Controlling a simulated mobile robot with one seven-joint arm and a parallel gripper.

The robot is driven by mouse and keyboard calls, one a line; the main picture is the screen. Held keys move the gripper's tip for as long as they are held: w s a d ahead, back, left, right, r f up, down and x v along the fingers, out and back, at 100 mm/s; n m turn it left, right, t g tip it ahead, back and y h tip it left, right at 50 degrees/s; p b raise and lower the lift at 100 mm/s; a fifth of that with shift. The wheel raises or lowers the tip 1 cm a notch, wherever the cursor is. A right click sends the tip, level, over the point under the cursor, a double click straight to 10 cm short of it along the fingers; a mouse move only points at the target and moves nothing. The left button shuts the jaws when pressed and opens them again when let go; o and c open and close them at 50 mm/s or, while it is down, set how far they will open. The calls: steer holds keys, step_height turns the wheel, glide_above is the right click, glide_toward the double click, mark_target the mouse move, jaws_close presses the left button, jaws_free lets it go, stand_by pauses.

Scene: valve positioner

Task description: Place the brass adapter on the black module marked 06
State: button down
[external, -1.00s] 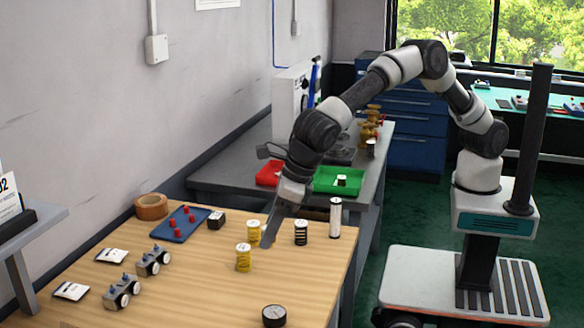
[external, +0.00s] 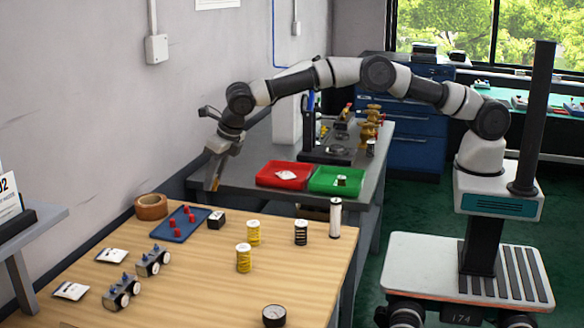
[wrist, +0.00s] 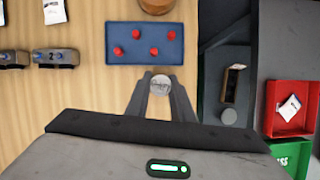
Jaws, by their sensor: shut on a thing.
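On the wooden table stand a black banded cylinder (external: 301,233) with a pale top and a small black block (external: 216,220) with a pale face. I cannot read 06 on any of these.
Red (external: 283,187) and green (external: 322,190) trays sit on the grey bench.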

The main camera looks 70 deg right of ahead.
step_height(320, 180, down, 8)
steer(key=shift+r, duration=0.2)
steer(key=shift+f, duration=0.1)
steer(key=shift+f, duration=0.15)
steer(key=c, duration=1.5)
jaws_free()
steer(key=shift+c, duration=0.2)
steer(key=shift+r, duration=0.3)
steer(key=v, duration=1.2)
